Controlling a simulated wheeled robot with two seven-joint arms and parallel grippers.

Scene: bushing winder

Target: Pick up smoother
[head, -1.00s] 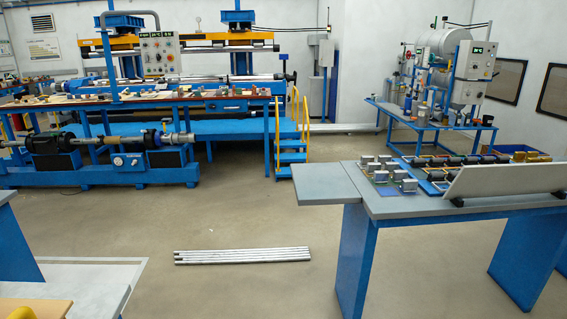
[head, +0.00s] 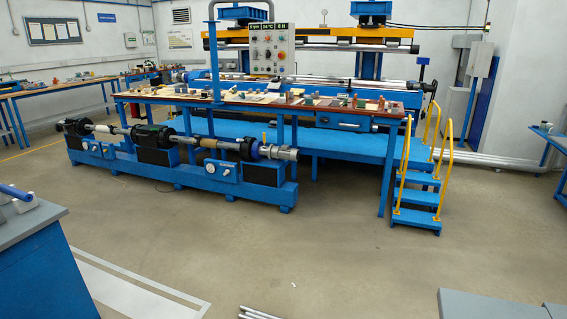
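I cannot pick out the smoother for certain. Many small tools and parts (head: 310,98) lie along the long red-edged worktop (head: 196,100) in front of the winding machine (head: 345,75), too small to tell apart. A blue handled item (head: 14,192) lies on a grey bench at the left edge, partly cut off by the frame.
A long blue shaft stand (head: 190,175) stands before the worktop. Blue steps with yellow rails (head: 418,195) are at its right end. The grey bench (head: 30,222) is near left. The middle floor is clear.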

